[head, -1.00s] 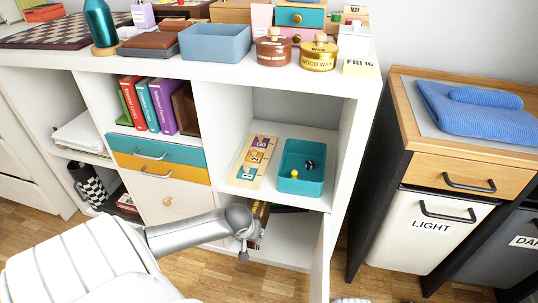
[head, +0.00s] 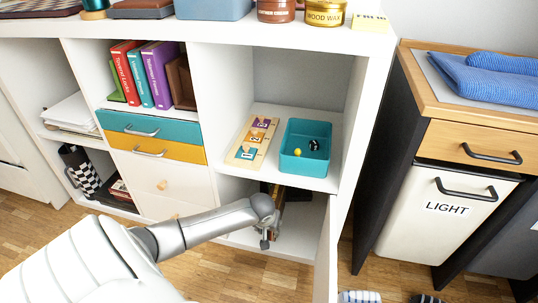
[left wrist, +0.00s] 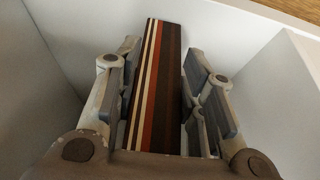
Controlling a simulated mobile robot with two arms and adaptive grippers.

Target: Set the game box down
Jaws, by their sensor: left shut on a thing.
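The game box (left wrist: 158,85) is a narrow dark brown box with cream and red stripes. In the left wrist view it stands between the two fingers of my left gripper (left wrist: 160,105), which is shut on it. In the head view only a thin part of the box (head: 277,196) shows, at the lower right compartment of the white shelf (head: 302,222). My left wrist hides most of the gripper and box there. I cannot tell whether the box touches the compartment floor. My right gripper is out of view.
An open white door (head: 325,255) stands at the compartment's right side. Pale walls close around the box in the wrist view. The compartment floor right of the box looks clear.

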